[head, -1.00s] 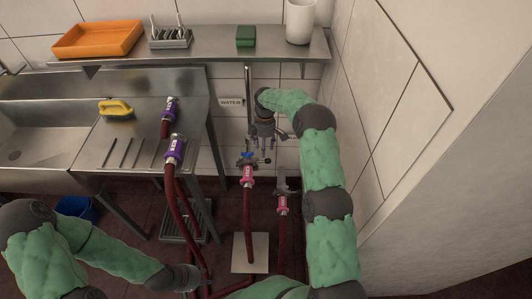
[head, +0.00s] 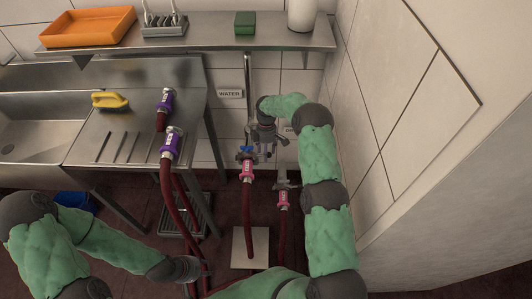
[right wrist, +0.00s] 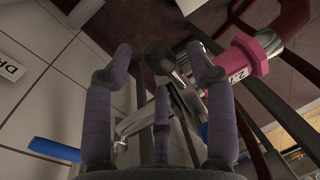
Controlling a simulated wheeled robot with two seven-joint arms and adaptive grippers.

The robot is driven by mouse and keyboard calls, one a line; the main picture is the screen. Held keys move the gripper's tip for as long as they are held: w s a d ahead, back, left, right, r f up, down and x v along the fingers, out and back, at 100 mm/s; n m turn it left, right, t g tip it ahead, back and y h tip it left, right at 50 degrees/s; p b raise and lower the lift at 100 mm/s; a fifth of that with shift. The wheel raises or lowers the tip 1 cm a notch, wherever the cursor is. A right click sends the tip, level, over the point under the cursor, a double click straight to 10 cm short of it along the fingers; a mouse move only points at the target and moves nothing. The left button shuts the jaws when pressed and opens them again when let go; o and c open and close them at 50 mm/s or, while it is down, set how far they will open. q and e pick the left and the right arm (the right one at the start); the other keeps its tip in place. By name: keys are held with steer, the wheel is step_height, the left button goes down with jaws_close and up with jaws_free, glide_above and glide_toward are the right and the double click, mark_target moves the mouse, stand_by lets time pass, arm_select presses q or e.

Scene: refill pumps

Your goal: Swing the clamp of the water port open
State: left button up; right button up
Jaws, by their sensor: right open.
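The water port (head: 246,155) stands under the WATER sign (head: 230,93), with a blue part on top and a pink hose coupling (head: 247,171) below. My right gripper (head: 265,153) is open, just right of and above it. In the right wrist view my open fingers (right wrist: 160,65) stand on both sides of a metal lever with a black knob (right wrist: 160,57); I cannot tell whether they touch it. A pink coupling (right wrist: 240,62) is just beyond the right finger. My left gripper (head: 190,268) is low near the red hoses; its fingers are unclear.
A second port with a pink coupling (head: 283,195) stands to the right. Purple-collared hoses (head: 172,143) rest at the steel drainer (head: 125,140). A shelf (head: 205,42) runs above, and a tiled wall (head: 400,110) closes off the right.

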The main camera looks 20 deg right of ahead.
steer(key=shift+f, duration=0.15)
steer(key=shift+c, duration=0.3)
jaws_close()
steer(key=shift+a, duration=0.1)
steer(key=shift+w+a+r+g+h, duration=0.15)
steer(key=shift+a+r+g+h, duration=0.1)
steer(key=shift+r+h, duration=0.35)
steer(key=shift+w+a+r+g+h, duration=0.15)
steer(key=shift+a+r+h, duration=0.2)
steer(key=shift+r, duration=0.3)
steer(key=shift+w+a+r+g+h, duration=0.15)
steer(key=shift+a+r+g+h, duration=0.2)
steer(key=shift+r+h, duration=0.35)
steer(key=shift+w+a+r+m+g+h+b, duration=0.15)
steer(key=shift+a+r+g+h+b, duration=0.1)
steer(key=shift+a+r+h+b, duration=0.2)
steer(key=shift+w+a+r+m+g+h+b, duration=0.1)
steer(key=shift+w+a+r+g+h+b, duration=0.15)
steer(key=shift+r+h+b, duration=0.2)
steer(key=shift+w+a+r+m+g+h+b, duration=0.1)
steer(key=shift+a+r+g+h+b, duration=0.2)
steer(key=shift+r+h, duration=0.2)
steer(key=shift+a+r, duration=0.1)
steer(key=shift+r, duration=0.05)
